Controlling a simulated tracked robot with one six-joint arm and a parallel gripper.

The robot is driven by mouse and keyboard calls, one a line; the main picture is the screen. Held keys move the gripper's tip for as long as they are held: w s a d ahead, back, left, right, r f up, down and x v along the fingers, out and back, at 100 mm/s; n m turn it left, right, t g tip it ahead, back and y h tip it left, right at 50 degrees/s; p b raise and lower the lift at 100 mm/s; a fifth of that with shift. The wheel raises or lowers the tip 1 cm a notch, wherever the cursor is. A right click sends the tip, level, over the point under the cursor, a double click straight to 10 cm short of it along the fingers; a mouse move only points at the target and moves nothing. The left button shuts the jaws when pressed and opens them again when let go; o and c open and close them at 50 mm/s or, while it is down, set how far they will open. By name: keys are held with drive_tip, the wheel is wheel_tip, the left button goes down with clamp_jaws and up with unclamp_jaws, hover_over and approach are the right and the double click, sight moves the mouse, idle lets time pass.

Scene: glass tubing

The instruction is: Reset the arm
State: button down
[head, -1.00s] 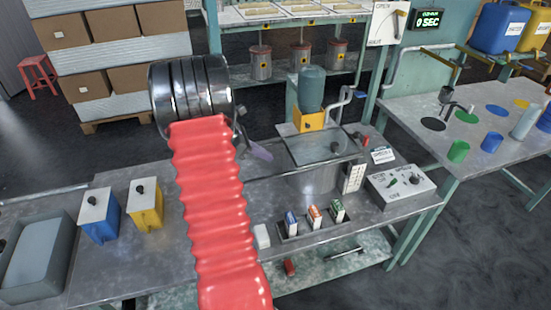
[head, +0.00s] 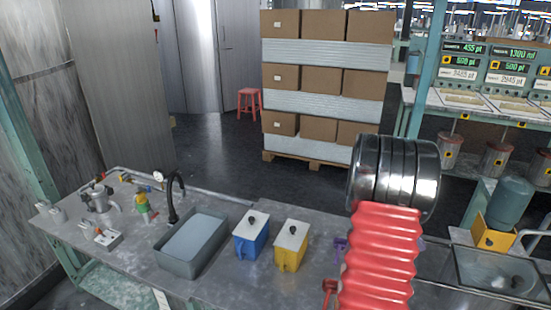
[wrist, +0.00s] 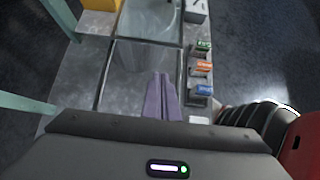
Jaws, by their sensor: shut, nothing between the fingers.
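My arm, with its red ribbed sleeve and shiny dark rings, stands at the right of the head view, over the bench (head: 120,255). It hides most of my gripper there. In the wrist view my gripper (wrist: 162,80) shows as two purple fingers lying together, shut and empty. They are over the glass-topped tank (wrist: 145,55), which also shows at the right of the head view (head: 500,270). I cannot tell how high above it they are.
A grey basin (head: 192,243), a blue box (head: 250,238) and a yellow box (head: 291,248) stand left of my arm. Small green (wrist: 203,46), orange (wrist: 203,67) and blue (wrist: 202,90) packs stand beside the tank. Stacked cartons (head: 325,75) stand behind the bench.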

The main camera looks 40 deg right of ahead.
idle(0.3)
drive_tip(key=a+f+m, duration=0.1)
drive_tip(key=a, duration=0.1)
drive_tip(key=a+f+m+t+y, duration=0.1)
drive_tip(key=a+m, duration=0.1)
drive_tip(key=w+a+f+m, duration=0.1)
drive_tip(key=a+m, duration=0.1)
drive_tip(key=a, duration=0.1)
drive_tip(key=shift+w+f+t+y, duration=0.1)
drive_tip(key=shift+f+t+y, duration=0.15)
drive_tip(key=shift+t+y, duration=0.05)
drive_tip(key=w+a+r+m+t, duration=0.2)
drive_tip(key=w+a, duration=0.1)
drive_tip(key=a, duration=0.4)
drive_tip(key=w+a+r+m+t, duration=0.1)
drive_tip(key=w+a+r, duration=0.15)
drive_tip(key=a, duration=0.45)
drive_tip(key=w+a+r+m+t, duration=0.2)
drive_tip(key=w+a, duration=0.2)
drive_tip(key=a, duration=0.3)
drive_tip(key=a+r+n+t+y, duration=0.1)
drive_tip(key=a+r+t, duration=0.2)
drive_tip(key=a, duration=1.1)
drive_tip(key=a+r+n+t+y, duration=0.2)
drive_tip(key=a+r, duration=0.5)
drive_tip(key=a, duration=0.7)
drive_tip(key=shift+s+a+r+n+t, duration=0.15)
drive_tip(key=shift+s+n+t, duration=0.2)
drive_tip(key=shift+t, duration=0.55)
